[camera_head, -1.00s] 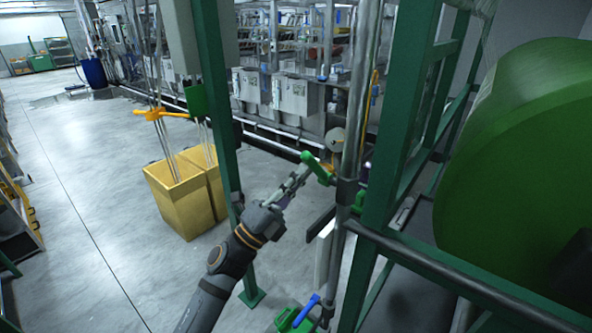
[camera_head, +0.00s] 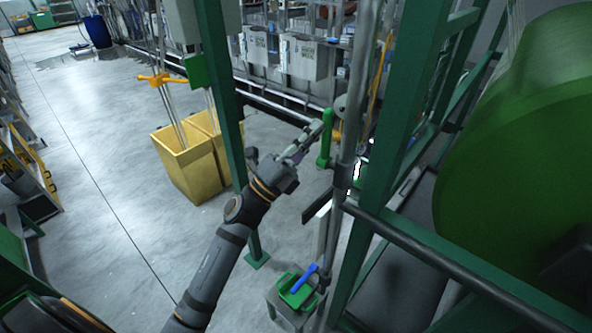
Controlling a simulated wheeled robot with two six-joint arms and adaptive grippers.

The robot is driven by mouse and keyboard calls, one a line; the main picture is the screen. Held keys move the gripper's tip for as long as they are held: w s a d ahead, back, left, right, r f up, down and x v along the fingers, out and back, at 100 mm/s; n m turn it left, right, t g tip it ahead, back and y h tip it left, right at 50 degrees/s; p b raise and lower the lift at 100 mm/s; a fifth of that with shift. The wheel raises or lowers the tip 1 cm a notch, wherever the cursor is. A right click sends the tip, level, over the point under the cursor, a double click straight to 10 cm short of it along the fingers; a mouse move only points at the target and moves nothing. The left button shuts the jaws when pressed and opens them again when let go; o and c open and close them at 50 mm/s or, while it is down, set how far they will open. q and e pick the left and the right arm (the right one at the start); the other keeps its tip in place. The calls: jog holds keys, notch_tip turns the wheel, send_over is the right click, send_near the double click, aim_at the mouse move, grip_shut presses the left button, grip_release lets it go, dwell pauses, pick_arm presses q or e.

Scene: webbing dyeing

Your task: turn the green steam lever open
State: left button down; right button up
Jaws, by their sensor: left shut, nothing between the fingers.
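The green steam lever (camera_head: 325,140) is on the upright grey pipe, right of the green post. It stands nearly upright in the picture. My left gripper (camera_head: 314,131) comes in from the lower left and is shut with nothing in it. Its fingertips are right beside the lever's upper part; whether they touch it I cannot tell. My right gripper is not in view.
Green frame posts (camera_head: 223,105) stand left and right of the lever. A large green drum (camera_head: 525,150) fills the right side. Yellow bins (camera_head: 190,165) stand on the floor at left. A blue-handled item with a green body (camera_head: 299,290) is below. Open floor lies left.

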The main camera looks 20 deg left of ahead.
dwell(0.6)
pick_arm(q)
jog(key=v, duration=1.2)
